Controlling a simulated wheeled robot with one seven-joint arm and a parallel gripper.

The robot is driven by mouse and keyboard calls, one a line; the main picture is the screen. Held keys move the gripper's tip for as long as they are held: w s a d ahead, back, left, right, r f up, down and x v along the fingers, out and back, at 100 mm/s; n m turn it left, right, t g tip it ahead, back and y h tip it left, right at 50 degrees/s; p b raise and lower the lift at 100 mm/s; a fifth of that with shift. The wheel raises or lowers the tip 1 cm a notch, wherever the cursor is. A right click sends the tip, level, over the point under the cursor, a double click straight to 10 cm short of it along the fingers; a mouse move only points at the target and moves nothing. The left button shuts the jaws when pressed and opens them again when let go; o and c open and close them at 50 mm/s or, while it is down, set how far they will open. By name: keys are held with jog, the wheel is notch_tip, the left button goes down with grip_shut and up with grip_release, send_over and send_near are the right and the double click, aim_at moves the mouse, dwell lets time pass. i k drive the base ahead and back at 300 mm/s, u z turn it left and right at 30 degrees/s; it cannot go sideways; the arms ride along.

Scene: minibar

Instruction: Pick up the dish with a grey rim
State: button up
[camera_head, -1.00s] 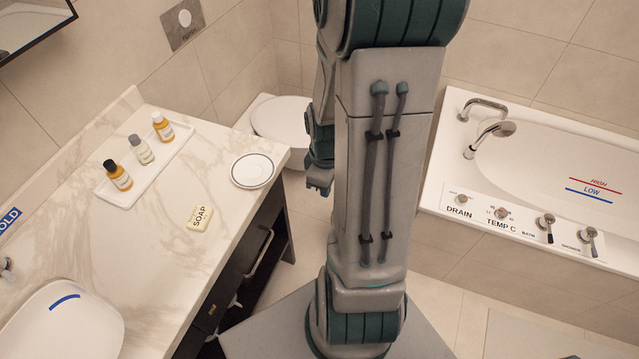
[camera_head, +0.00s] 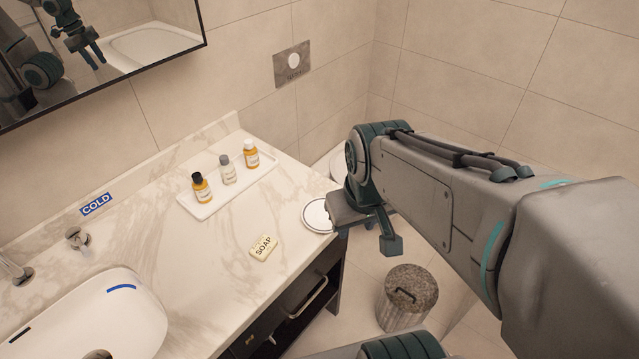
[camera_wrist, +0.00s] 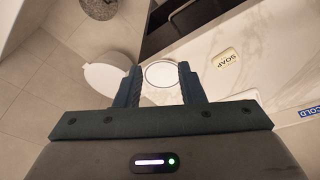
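The dish with a grey rim (camera_head: 316,215) is a small white round dish lying on the marble counter, near its right end. In the head view my gripper covers its right side. In the wrist view the dish (camera_wrist: 161,74) shows whole, between and beyond my two fingers. My gripper (camera_head: 372,226) is beside the counter's right end, close to the dish. In the wrist view my gripper (camera_wrist: 160,84) is open, with nothing between the fingers. I cannot tell its exact height above the dish.
A soap bar (camera_head: 263,247) lies left of the dish. A white tray (camera_head: 215,205) with 3 bottles stands behind it. A sink (camera_head: 130,300) is at the left. A bin (camera_head: 408,300) stands on the floor to the right. The toilet (camera_wrist: 104,76) is beyond the counter's end.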

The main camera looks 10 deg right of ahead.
aim_at(314, 214)
jog(key=z, duration=0.75)
jog(key=k, duration=0.9)
jog(key=u, duration=1.15)
jog(key=i, duration=0.5)
jog(key=u, duration=0.05)
